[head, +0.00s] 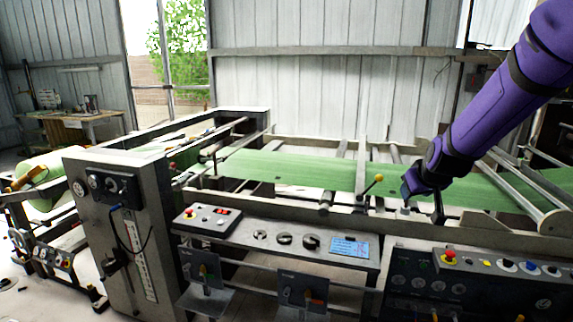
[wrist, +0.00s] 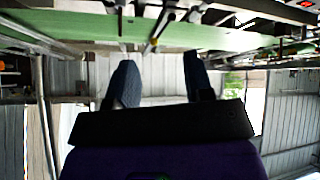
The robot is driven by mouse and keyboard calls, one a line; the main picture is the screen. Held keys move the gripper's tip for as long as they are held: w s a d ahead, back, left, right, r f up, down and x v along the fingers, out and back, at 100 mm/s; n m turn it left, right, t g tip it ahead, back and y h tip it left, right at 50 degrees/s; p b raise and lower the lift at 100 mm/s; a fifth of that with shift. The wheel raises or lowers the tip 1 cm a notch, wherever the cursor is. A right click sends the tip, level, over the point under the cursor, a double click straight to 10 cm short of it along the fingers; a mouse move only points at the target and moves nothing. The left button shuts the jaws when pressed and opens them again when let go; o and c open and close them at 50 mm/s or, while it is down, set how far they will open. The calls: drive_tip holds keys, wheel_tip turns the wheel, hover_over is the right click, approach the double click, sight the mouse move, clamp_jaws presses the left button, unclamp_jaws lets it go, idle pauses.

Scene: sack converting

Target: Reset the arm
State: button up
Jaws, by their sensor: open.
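My purple arm reaches in from the upper right of the head view. My gripper (head: 422,203) hangs over the front rail of the machine, beside the green sheet. In the wrist view, which appears upside down, my gripper (wrist: 160,60) has its two dark blue fingers apart with nothing held between them. A lever with a yellow ball knob (head: 378,178) stands just left of the gripper in the head view. A small pale fitting (head: 404,209) sits right at the fingers; whether they touch it I cannot tell.
The green sheet (head: 290,170) runs along the machine under rollers and cross bars. A control panel (head: 275,240) with knobs and a blue display is in front. A darker panel (head: 480,280) with a red button is at right. A tall grey cabinet (head: 125,225) stands left.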

drive_tip(key=s+a+r+g+y, duration=0.1)
drive_tip(key=s+r, duration=0.4)
drive_tip(key=s, duration=0.3)
drive_tip(key=s+a+r+y, duration=0.1)
drive_tip(key=s+r, duration=0.4)
drive_tip(key=s, duration=0.3)
drive_tip(key=s+r+m+g+h, duration=0.1)
drive_tip(key=s+g, duration=0.1)
drive_tip(key=s, duration=1.7)
drive_tip(key=shift+s+a+r, duration=0.25)
drive_tip(key=shift+a+r, duration=0.15)
drive_tip(key=shift+a, duration=0.05)
drive_tip(key=shift+a, duration=0.1)
drive_tip(key=shift+c, duration=0.5)
